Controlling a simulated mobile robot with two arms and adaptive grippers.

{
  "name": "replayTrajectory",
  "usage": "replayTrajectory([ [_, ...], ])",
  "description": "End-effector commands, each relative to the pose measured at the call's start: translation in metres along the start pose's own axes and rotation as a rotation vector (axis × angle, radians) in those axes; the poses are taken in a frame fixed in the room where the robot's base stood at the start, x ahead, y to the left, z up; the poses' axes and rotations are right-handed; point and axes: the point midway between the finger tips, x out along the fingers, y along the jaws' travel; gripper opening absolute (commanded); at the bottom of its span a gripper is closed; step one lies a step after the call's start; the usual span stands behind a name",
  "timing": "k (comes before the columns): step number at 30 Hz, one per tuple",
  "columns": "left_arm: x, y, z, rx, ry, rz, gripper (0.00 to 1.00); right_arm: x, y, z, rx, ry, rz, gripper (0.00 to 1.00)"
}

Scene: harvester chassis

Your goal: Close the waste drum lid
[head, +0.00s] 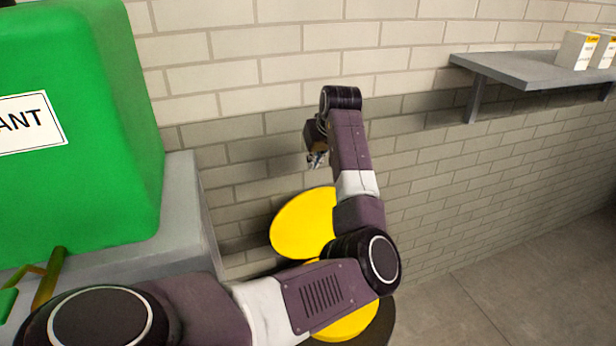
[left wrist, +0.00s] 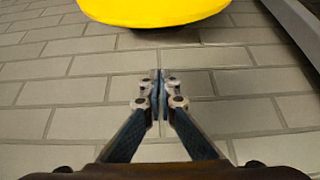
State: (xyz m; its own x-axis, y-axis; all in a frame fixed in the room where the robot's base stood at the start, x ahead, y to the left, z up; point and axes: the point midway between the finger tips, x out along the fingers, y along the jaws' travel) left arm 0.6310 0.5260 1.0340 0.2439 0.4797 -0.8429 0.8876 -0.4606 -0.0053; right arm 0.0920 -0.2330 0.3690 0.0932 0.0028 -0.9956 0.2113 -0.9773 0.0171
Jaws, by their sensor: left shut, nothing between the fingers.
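The waste drum's yellow round lid (head: 302,223) stands raised and tilted near the brick wall in the head view. Below it, a second yellow round part, likely the drum (head: 352,325), shows partly behind my left arm, with a dark edge around it. My left gripper (head: 317,159) is above the lid, near the wall, apart from it and empty. In the left wrist view its fingertips (left wrist: 160,82) are together in front of brick, with the yellow lid's edge (left wrist: 155,12) at the top. My right gripper is not in view.
A green tank (head: 80,190) with a label stands on a grey block (head: 185,200) at the left. A grey wall shelf (head: 520,70) with white boxes (head: 577,50) is at upper right. The floor (head: 530,290) at right is clear.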

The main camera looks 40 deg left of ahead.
Motion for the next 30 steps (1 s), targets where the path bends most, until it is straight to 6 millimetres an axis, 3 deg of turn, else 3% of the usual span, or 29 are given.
replayTrajectory([
  [5,0.006,0.003,-0.002,-0.002,-0.007,0.002,0.00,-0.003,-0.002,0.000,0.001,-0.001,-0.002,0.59],
  [20,0.098,0.003,-0.001,-0.001,-0.008,0.002,0.00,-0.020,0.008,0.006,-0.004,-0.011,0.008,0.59],
  [30,0.084,0.004,0.033,-0.003,-0.005,0.005,0.00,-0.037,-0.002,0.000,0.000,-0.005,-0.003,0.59],
])
